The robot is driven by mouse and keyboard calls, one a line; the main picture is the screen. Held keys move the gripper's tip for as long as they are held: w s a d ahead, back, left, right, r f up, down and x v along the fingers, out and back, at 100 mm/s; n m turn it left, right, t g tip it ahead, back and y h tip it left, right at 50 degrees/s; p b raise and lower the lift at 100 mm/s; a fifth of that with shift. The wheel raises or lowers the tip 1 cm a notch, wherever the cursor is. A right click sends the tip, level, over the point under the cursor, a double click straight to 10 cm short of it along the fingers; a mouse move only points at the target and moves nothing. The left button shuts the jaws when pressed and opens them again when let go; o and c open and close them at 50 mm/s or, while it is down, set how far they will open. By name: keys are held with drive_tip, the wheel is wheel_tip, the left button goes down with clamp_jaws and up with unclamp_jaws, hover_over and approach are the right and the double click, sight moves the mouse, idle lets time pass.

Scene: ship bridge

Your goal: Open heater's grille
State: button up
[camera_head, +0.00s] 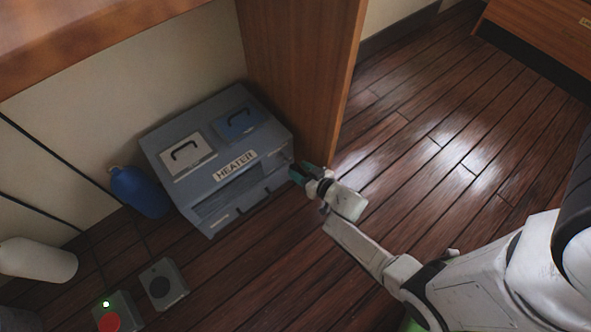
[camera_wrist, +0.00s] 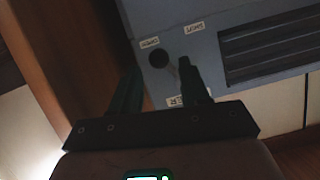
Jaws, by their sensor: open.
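The grey-blue heater (camera_head: 185,190) stands on the floor against the wall, with a HEATER label (camera_head: 235,166) on its front. Its dark slatted grille (camera_wrist: 270,45) shows at the right in the wrist view. A dark round knob (camera_wrist: 159,58) sits on the front beside the grille, between small labels that appear to read OPEN (camera_wrist: 150,42) and SHUT (camera_wrist: 194,28). My gripper (camera_head: 303,173) is open at the heater's right front corner. In the wrist view its fingers (camera_wrist: 158,82) appear either side of the knob; contact cannot be told.
A wooden panel (camera_head: 297,60) rises right beside the heater. A blue bottle (camera_head: 138,192) stands to its left. A white cylinder (camera_head: 38,260) and two small button boxes, one with a red button (camera_head: 108,322) and one dark (camera_head: 162,284), lie front left. The plank floor at right is clear.

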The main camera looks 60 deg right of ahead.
sight(295, 168)
drive_tip(key=shift+b+x, duration=0.45)
drive_tip(key=shift+x, duration=1.05)
